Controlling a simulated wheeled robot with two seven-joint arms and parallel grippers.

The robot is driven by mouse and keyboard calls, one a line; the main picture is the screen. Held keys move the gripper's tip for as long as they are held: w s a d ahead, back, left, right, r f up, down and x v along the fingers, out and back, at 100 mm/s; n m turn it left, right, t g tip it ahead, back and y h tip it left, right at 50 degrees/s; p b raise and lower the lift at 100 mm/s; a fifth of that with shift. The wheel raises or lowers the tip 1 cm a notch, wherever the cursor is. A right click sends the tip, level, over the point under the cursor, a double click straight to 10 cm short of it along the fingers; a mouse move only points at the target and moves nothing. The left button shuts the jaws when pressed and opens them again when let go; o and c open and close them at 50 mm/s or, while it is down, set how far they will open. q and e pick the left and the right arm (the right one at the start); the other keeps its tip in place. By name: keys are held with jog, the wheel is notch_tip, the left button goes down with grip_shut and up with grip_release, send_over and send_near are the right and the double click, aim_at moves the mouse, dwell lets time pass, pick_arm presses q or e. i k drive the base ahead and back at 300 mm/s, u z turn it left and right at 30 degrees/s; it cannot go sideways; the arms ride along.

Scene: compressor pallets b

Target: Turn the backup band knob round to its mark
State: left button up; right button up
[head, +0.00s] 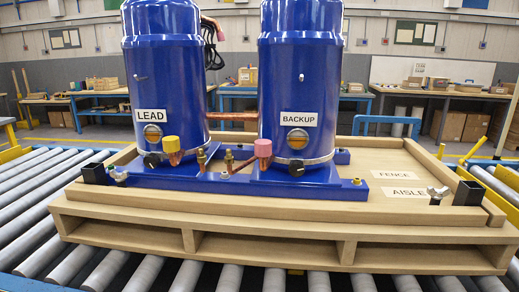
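The backup compressor (300,90) is a tall blue cylinder with a white BACKUP label (298,119). Its band knob (296,168) is a small black knob low on the front, at the metal band near the base. The knob's mark is too small to make out. The lead compressor (166,90) stands to the left with its own black knob (152,161) low on the front. Neither of my grippers shows in the head view.
Both compressors stand on a blue base on a wooden pallet (290,240) with raised edges, over a roller conveyor (30,218). A pink-capped fitting (263,148) and copper pipe stand just left of the backup knob.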

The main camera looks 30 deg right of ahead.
aim_at(296, 168)
jog(key=z, duration=1.3)
